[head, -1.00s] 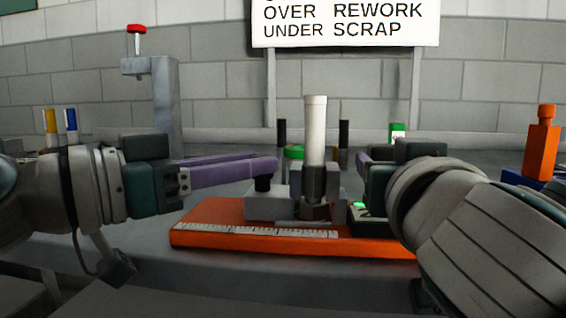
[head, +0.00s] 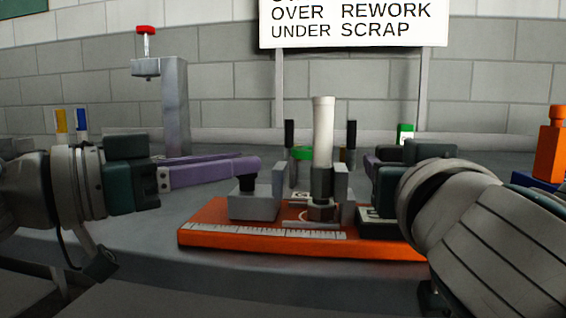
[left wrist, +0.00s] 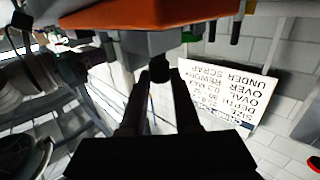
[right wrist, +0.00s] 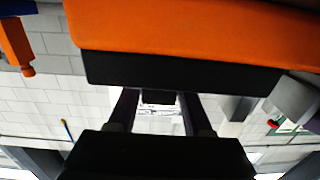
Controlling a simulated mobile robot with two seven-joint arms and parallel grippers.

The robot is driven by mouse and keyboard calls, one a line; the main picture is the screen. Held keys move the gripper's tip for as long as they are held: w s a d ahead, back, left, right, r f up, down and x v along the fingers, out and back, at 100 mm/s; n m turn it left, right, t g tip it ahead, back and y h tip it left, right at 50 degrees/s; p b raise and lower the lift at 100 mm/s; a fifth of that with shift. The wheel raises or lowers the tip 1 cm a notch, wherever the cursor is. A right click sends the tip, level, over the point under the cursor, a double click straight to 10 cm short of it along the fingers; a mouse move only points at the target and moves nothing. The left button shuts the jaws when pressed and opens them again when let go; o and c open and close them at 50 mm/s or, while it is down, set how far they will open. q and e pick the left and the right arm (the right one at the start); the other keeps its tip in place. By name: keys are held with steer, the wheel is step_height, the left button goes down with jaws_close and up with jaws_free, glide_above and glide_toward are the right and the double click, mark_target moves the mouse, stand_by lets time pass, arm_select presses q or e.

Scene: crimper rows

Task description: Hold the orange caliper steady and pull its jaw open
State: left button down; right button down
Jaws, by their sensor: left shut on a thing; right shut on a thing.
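The orange caliper (head: 300,246) lies flat on the table with a white ruler strip (head: 265,231) along its front. Its grey sliding jaw (head: 255,206) carries a black knob (head: 247,169). My left gripper (head: 250,163) is shut on that knob, which also shows between its fingers in the left wrist view (left wrist: 159,70). A white-topped post with a dark hex foot (head: 323,140) stands upright between the jaws, with a gap to the sliding jaw. My right gripper (right wrist: 159,98) is shut on a dark part at the caliper's right end; its fingertips are largely hidden in the head view.
A grey stand with a red top (head: 174,100) rises at the back left. Blue and yellow markers (head: 70,121) are behind my left arm. An orange bottle (head: 552,145) stands at the far right. A sign (head: 353,22) hangs behind. The table front left is clear.

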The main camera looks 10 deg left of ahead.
arm_select(q)
steer(key=c, duration=0.6)
jaws_free()
steer(key=shift+a, duration=0.1)
steer(key=v, duration=1.2)
steer(key=shift+w, duration=0.1)
arm_select(e)
steer(key=shift+c, duration=1.2)
jaws_free()
steer(key=shift+s, duration=0.1)
